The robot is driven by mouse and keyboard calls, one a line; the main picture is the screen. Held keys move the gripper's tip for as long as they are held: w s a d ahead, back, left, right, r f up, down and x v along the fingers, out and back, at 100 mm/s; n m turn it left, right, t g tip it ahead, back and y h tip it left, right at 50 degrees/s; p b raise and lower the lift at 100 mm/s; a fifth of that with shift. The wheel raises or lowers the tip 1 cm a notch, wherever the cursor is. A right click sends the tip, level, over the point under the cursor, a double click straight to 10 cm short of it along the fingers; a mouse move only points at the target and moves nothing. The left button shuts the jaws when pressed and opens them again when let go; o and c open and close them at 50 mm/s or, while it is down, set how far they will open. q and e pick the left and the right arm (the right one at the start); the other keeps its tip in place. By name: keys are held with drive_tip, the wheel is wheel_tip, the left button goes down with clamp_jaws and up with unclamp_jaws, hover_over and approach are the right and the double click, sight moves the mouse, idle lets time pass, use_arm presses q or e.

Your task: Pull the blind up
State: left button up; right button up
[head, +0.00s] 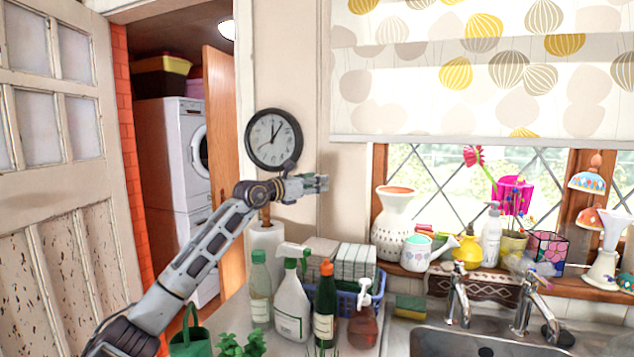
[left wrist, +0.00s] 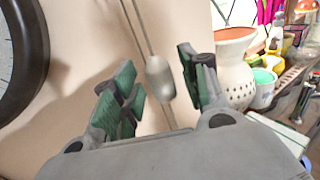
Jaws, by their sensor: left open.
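The patterned blind (head: 480,75) hangs over the upper part of the window, with its lower edge above the sill and glass showing below it. In the left wrist view a thin cord with a pale grey pull weight (left wrist: 159,78) hangs in front of the cream wall. My left gripper (head: 321,183) is raised beside the wall, left of the window. Its two green-padded fingers (left wrist: 160,88) are open, and the weight shows between them, not visibly touched. The cord is too fine to make out clearly in the head view. My right gripper is not in view.
A round wall clock (head: 273,139) hangs close to the left gripper. A white vase (head: 395,222) and other ornaments line the sill. Bottles (head: 292,307) and a blue basket (head: 347,300) crowd the counter below, beside the sink (head: 470,340).

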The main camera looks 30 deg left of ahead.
use_arm(q)
drive_tip(key=shift+w+d, duration=0.15)
drive_tip(key=shift+w, duration=0.35)
drive_tip(key=shift+c, duration=0.4)
clamp_jaws()
